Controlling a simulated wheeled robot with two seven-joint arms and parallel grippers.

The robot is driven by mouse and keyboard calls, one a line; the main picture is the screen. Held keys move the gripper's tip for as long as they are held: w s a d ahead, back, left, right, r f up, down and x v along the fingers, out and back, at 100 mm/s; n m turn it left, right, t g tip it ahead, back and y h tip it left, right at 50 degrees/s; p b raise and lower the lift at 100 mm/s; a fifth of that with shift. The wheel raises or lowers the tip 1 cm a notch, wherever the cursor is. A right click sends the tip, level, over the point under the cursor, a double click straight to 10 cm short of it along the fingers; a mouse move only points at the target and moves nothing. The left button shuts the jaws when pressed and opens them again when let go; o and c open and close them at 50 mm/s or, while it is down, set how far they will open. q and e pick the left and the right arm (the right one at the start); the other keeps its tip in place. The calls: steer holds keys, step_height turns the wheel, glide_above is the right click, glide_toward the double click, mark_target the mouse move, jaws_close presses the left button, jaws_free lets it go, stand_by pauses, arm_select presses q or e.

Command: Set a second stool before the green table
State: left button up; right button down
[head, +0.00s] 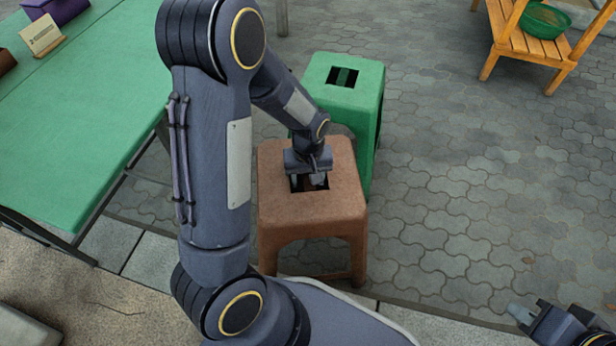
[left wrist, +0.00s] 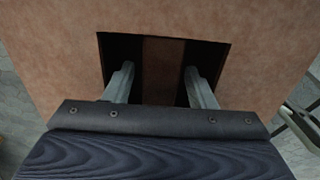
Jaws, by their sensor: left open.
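A brown stool (head: 330,207) stands upright on the paving, right of the green table (head: 85,95). A green stool (head: 358,98) stands upright just behind it, partly hidden by it and my left arm. My left gripper (head: 312,181) points down at the square opening in the brown stool's seat. In the left wrist view, its two fingers (left wrist: 160,82) are apart over or in the dark opening of the brown seat (left wrist: 265,45). A brown strip shows between them; contact is not visible. My right gripper (head: 522,314) is at the lower right, away from the stools, its jaws unclear.
A purple box (head: 62,8) and a small card (head: 42,36) are on the table's far part. A wooden bench (head: 530,47) with a green basket (head: 544,20) stands at the upper right. The paving (head: 460,170) right of the stools is clear.

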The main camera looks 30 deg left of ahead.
arm_select(q)
step_height(320, 180, up, 11)
steer(key=p, duration=0.4)
steer(key=shift+p, duration=0.4)
steer(key=s+d+r+m+t+h, duration=0.2)
steer(key=s+r, duration=0.5)
steer(key=s, duration=0.1)
steer(key=s+d+r+m+t+h, duration=0.1)
steer(key=s+d+r+m+t, duration=0.1)
steer(key=s+r, duration=0.5)
steer(key=shift+s+m+t+h, duration=0.4)
steer(key=shift+s+m+t, duration=0.4)
steer(key=shift+s, duration=0.2)
steer(key=shift+d+r, duration=0.1)
step_height(320, 180, up, 31)
steer(key=p, duration=3.1)
steer(key=shift+f, duration=0.2)
